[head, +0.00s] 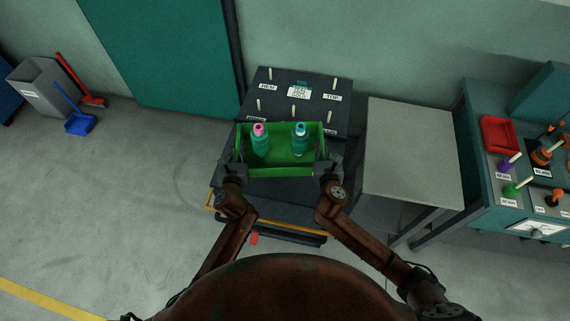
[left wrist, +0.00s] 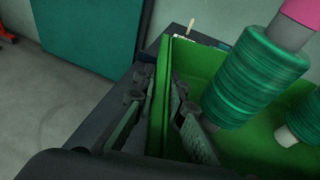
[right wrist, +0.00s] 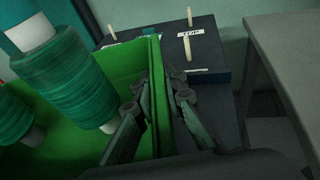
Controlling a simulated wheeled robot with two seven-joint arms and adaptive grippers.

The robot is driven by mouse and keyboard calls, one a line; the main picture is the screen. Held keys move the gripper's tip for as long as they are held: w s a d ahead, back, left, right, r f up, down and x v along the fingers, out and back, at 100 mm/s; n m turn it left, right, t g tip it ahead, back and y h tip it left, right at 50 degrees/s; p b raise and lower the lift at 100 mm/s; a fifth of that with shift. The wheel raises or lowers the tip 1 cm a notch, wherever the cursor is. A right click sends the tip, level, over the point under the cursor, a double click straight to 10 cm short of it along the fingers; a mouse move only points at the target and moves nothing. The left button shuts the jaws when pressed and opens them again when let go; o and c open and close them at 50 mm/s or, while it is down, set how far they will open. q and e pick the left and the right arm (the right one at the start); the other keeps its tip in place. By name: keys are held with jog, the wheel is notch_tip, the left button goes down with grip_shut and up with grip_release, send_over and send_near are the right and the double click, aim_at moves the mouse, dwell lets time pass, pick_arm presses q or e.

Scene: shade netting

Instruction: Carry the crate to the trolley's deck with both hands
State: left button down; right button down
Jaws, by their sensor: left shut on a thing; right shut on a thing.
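The green crate (head: 283,171) is held between my two grippers in the head view, over the dark trolley (head: 281,214). Two teal thread cones stand in it, one with a pink top (head: 260,141) and one with a white and blue top (head: 300,139). My left gripper (head: 235,167) is shut on the crate's left wall, with a finger on each side in the left wrist view (left wrist: 166,108). My right gripper (head: 328,166) is shut on the right wall, also seen in the right wrist view (right wrist: 160,105). Whether the crate touches the deck cannot be told.
A dark labelled board with upright pegs (head: 292,92) lies behind the crate. A grey table (head: 415,150) stands close on the right, then a teal bench (head: 500,190) with spools.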

pick_arm(q)
jog(key=shift+r, duration=0.1)
pick_arm(e)
jog(key=shift+r, duration=0.15)
